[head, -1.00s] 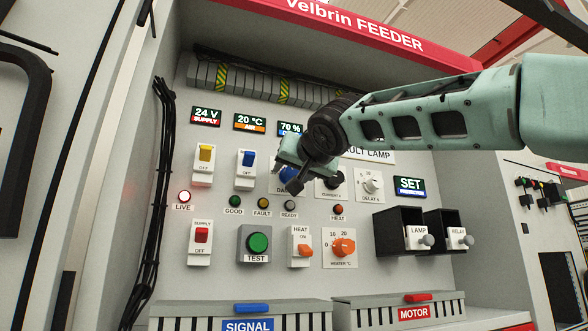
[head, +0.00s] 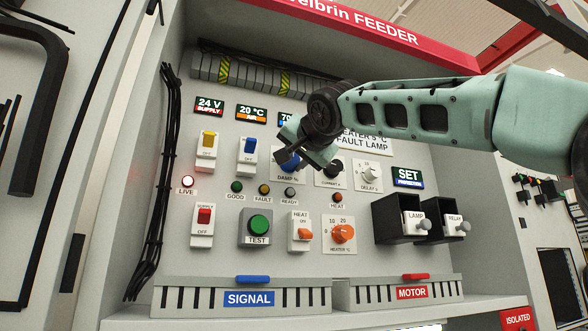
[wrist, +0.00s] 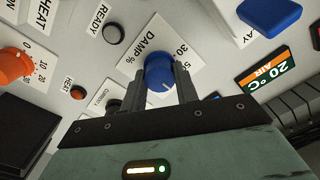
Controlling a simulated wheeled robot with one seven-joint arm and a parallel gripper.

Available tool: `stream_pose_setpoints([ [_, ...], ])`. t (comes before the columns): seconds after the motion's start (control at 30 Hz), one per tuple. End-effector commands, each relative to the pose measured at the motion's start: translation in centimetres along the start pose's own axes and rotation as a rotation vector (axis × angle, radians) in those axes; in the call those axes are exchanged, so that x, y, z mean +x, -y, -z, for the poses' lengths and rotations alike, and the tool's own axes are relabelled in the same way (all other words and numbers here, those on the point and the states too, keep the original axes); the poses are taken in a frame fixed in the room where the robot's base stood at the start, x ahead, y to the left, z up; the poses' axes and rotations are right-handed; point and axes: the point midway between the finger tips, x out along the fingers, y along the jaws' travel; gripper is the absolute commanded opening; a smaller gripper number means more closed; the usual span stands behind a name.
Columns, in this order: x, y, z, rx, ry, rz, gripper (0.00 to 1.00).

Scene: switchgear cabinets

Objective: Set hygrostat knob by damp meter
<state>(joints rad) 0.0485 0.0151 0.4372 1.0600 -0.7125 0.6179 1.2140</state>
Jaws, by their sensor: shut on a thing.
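The blue hygrostat knob (wrist: 160,68), labelled DAMP %, sits between my two fingers in the wrist view. My gripper (wrist: 161,78) is shut on it. A white line on the knob shows near its lower edge, and the scale marks 30 and 50 are readable; other marks are hidden. In the head view the knob (head: 291,164) shows below my gripper (head: 303,152), which hides part of its plate. The damp meter (head: 286,119) is partly covered by my gripper; only "70" shows.
The 20 °C air meter (head: 251,112) is left of the damp meter. Close to the knob are a blue switch (head: 248,150), the READY lamp (head: 290,192) and the black CURRENT knob (head: 332,167). The orange heater knob (head: 343,233) and black LAMP box (head: 396,218) are lower right.

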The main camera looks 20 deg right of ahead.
Motion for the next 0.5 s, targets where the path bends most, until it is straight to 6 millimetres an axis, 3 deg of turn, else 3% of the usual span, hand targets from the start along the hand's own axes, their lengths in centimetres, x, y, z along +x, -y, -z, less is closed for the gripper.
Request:
stream_pose_setpoints([
  [0.5, 0.03, -0.12, -0.15, 0.307, 0.001, -0.001, 0.07],
])
